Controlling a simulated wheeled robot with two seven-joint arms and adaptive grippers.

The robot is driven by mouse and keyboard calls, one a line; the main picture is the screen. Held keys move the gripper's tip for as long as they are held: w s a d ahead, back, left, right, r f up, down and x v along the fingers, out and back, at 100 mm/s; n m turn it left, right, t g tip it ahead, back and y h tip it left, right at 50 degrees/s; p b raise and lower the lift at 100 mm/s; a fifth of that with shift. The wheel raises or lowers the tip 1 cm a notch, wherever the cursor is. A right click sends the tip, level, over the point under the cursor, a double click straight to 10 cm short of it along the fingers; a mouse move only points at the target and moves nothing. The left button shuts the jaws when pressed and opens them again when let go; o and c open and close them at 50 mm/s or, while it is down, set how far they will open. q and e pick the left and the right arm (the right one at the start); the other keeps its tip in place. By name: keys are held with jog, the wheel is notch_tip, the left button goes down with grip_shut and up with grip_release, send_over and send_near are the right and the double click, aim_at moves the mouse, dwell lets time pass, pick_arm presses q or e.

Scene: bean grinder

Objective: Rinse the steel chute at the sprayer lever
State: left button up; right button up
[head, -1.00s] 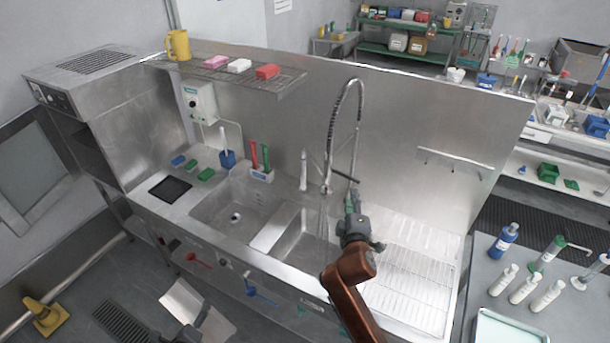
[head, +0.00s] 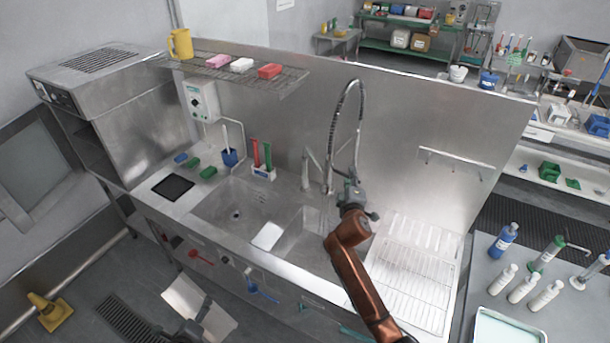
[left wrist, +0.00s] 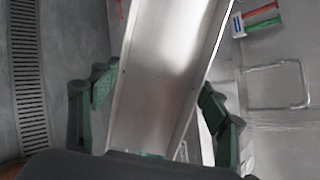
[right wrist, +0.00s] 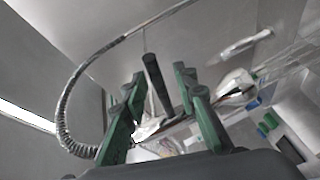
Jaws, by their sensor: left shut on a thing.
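The steel chute (head: 187,298) is at the bottom left of the head view, in front of the sink counter and apart from it. My left gripper (head: 197,326) is shut on it. In the left wrist view the chute (left wrist: 165,75) runs between the fingers of this gripper (left wrist: 158,112). The sprayer has a coiled hose (head: 359,112) arching over the right basin. My right gripper (head: 349,188) is at its spray head, which is mostly hidden. In the right wrist view the dark sprayer lever (right wrist: 156,82) stands between the parted fingers of my right gripper (right wrist: 160,88).
The left basin (head: 225,212) and right basin (head: 300,240) are open and empty. A rack (head: 410,285) lies on the drainboard at right. A faucet (head: 309,168) stands left of the sprayer. Red and blue handles (head: 262,292) hang on the counter front.

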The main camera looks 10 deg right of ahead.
jog(key=shift+c, duration=0.3)
grip_shut()
dwell(0.5)
